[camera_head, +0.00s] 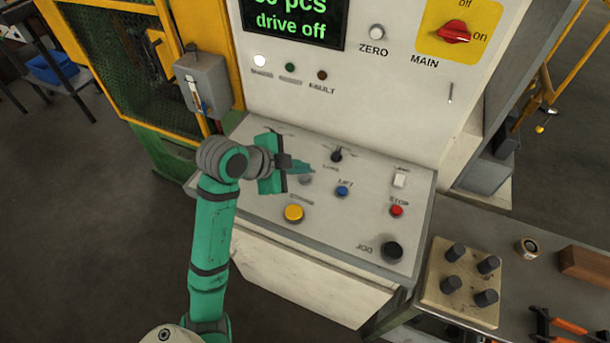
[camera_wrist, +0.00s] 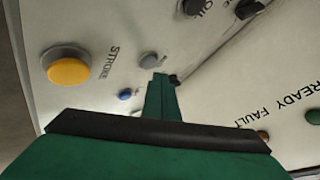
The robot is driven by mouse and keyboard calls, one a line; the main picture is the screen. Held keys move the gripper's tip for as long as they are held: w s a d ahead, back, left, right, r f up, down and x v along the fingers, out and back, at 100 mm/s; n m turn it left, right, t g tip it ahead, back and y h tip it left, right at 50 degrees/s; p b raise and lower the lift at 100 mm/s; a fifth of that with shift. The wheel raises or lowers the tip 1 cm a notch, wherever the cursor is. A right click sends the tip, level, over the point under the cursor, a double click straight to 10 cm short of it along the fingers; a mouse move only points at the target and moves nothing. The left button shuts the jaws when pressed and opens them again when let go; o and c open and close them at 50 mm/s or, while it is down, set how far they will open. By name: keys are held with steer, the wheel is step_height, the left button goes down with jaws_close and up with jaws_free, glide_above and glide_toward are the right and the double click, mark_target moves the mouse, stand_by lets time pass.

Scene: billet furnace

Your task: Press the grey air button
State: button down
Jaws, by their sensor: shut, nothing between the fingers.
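The grey button (camera_head: 305,179) is a small round button on the sloped control panel (camera_head: 262,215), left of the blue button. My gripper (camera_head: 308,169) is shut and empty, with its fingertips above and very near the grey button in the head view. In the wrist view the grey button (camera_wrist: 148,59) shows just beyond the green fingertips (camera_wrist: 160,80). I cannot tell whether they touch anything. I cannot read a label at the grey button; my gripper may hide it.
A blue button (camera_head: 342,191), a yellow button (camera_head: 293,213), a black switch (camera_head: 336,155), a white switch (camera_head: 399,180), a red stop button (camera_head: 396,211) and a black jog knob (camera_head: 392,251) surround it. The upright panel (camera_head: 350,95) rises behind. A bench (camera_head: 535,280) stands right.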

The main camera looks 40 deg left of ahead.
mark_target(302, 179)
steer(key=shift+f, duration=0.15)
steer(key=shift+f, duration=0.25)
steer(key=shift+f, duration=0.4)
stand_by(0.8)
steer(key=shift+r, duration=0.85)
steer(key=shift+r, duration=0.1)
steer(key=shift+r, duration=2.4)
